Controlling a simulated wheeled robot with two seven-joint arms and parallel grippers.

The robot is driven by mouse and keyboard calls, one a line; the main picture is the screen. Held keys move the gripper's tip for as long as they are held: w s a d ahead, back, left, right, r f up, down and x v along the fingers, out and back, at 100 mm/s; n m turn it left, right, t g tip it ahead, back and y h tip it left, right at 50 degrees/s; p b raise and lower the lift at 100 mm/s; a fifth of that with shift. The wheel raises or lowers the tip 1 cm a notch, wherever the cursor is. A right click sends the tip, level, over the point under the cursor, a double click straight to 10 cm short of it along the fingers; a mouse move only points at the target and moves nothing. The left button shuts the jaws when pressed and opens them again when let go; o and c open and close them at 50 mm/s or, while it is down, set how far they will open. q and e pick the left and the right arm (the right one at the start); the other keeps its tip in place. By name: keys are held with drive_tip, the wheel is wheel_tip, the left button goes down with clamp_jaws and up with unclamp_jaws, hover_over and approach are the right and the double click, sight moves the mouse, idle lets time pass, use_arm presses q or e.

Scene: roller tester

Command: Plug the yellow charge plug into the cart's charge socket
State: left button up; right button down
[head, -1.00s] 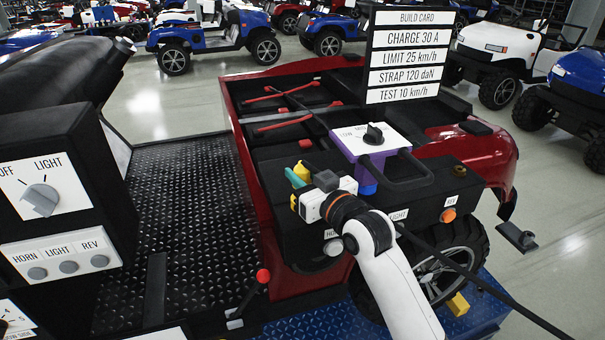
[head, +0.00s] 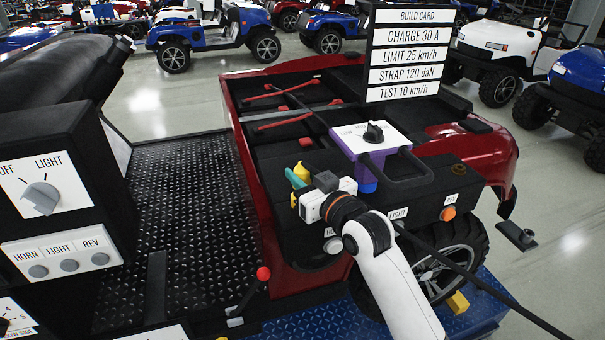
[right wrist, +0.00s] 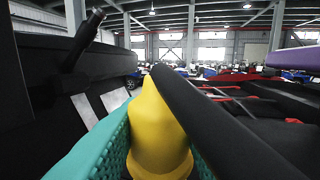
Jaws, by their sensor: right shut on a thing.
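My right gripper (head: 303,183) hangs over the left end of the cart's black panel, with its white wrist and teal finger pad showing. In the head view a bit of the yellow plug (head: 294,200) shows beside the fingers; the rest is hidden. My left gripper is not in view.
A purple-sided box with a dial (head: 374,135) and black handle stands right of the gripper. A black cable (head: 470,282) runs to the lower right. The red cart (head: 290,262) is beside a dark tread-plate floor (head: 190,200). A console (head: 50,190) stands at left.

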drive_tip(key=shift+f+b, duration=0.65)
drive_tip(key=shift+f, duration=0.7)
drive_tip(key=c, duration=1)
unclamp_jaws()
drive_tip(key=shift+r, duration=0.1)
drive_tip(key=shift+s, duration=0.1)
